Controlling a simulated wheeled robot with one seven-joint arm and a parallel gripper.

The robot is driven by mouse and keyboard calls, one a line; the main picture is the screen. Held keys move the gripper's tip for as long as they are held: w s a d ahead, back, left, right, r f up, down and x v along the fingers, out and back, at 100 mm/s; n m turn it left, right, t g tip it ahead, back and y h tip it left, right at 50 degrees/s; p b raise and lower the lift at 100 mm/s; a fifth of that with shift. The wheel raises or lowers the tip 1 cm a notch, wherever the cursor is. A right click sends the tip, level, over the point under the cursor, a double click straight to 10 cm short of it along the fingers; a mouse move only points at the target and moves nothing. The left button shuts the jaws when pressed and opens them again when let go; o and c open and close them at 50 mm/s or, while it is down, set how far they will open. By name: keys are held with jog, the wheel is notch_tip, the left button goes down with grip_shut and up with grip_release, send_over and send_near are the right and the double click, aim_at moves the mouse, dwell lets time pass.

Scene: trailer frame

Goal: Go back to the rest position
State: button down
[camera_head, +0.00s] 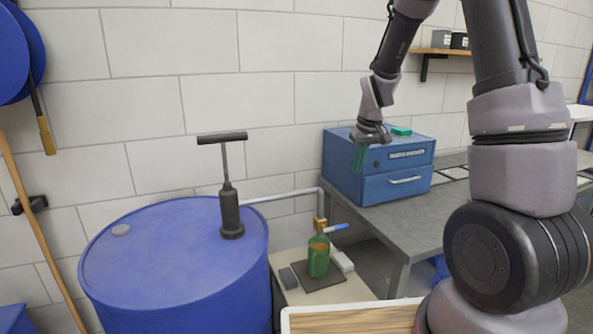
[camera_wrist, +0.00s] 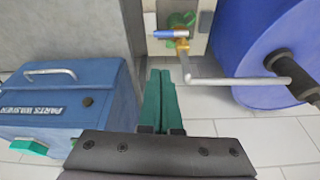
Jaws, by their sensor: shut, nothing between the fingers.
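My gripper (camera_head: 361,157) hangs in the air in front of the blue parts washer box, with its green fingers pointing down. In the wrist view my gripper (camera_wrist: 161,75) shows its two green fingers lying side by side, shut, with nothing between them. My arm reaches over from the right side of the head view. No held thing shows in either view.
The blue parts washer (camera_head: 350,174) stands on a grey bench (camera_head: 412,220), with a green item (camera_head: 401,131) on top. A blue drum (camera_head: 160,255) with a black hand pump (camera_head: 231,205) stands left. Between them, a green container (camera_head: 318,257) sits under a blue-handled tap (camera_head: 335,228).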

jog(key=s+d+r+m+t+y, duration=0.1)
jog(key=s+r+m, duration=0.1)
jog(key=s+r, duration=0.5)
jog(key=s+r+m+t, duration=0.1)
jog(key=s+r, duration=0.4)
jog(key=r, duration=0.4)
jog(key=s+r+m+t, duration=0.1)
jog(key=s+r, duration=0.2)
jog(key=s, duration=0.4)
jog(key=s+r+m+t, duration=0.1)
jog(key=s+r+m, duration=0.1)
jog(key=s, duration=0.5)
jog(key=shift+r, duration=0.55)
